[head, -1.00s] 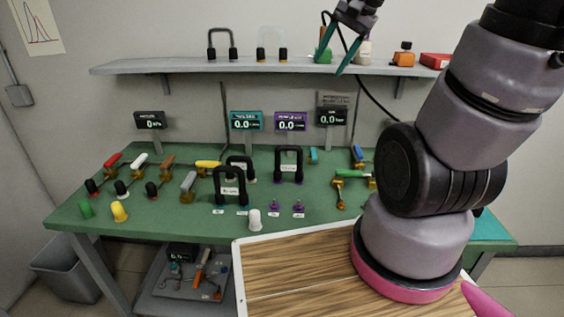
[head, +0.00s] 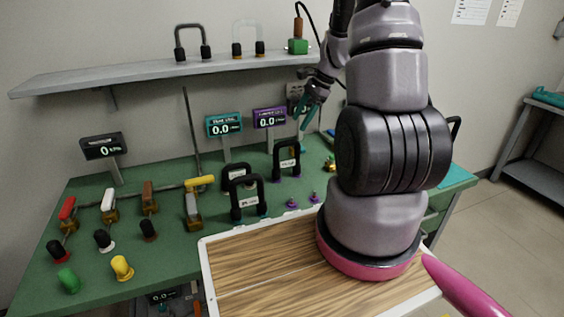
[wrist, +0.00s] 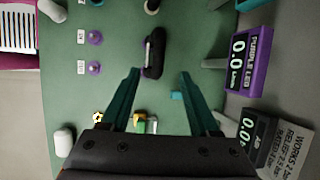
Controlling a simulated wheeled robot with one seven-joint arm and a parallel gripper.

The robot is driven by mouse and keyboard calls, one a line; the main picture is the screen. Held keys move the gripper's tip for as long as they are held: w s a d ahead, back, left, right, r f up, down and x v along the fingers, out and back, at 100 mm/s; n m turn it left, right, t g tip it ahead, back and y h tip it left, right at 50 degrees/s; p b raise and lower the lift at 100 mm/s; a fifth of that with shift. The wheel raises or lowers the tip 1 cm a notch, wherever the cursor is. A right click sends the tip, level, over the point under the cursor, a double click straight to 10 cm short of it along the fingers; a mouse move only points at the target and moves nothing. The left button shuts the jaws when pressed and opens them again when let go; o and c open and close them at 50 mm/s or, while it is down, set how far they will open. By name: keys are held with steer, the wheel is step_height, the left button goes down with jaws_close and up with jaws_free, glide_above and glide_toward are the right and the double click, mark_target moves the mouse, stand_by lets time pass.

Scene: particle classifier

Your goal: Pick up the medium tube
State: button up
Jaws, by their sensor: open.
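Several U-shaped tubes are in view, and I cannot read which label says medium. In the head view a black tube (head: 286,148) stands upright by the purple sign. Two others, a front black tube (head: 234,196) and a back one (head: 225,174), stand to its left. My gripper (head: 308,112) has teal fingers and hangs above and right of the tube by the purple sign. In the wrist view my gripper (wrist: 159,74) is open and empty. That black tube (wrist: 155,50) shows end-on just beyond the gap between the fingertips, apart from them.
Purple (head: 269,119) and teal (head: 224,126) display signs stand behind the tubes. Two purple fittings (wrist: 95,38) sit beside the tube in the wrist view. A shelf (head: 150,75) holds two more tubes. Coloured-handled valves (head: 200,184) fill the bench's left side. A wooden-topped surface (head: 260,265) lies in front.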

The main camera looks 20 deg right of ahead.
mark_target(289, 143)
steer(key=x, duration=1)
steer(key=shift+s+f, duration=0.1)
steer(key=shift+f, duration=0.15)
jaws_close()
stand_by(1.1)
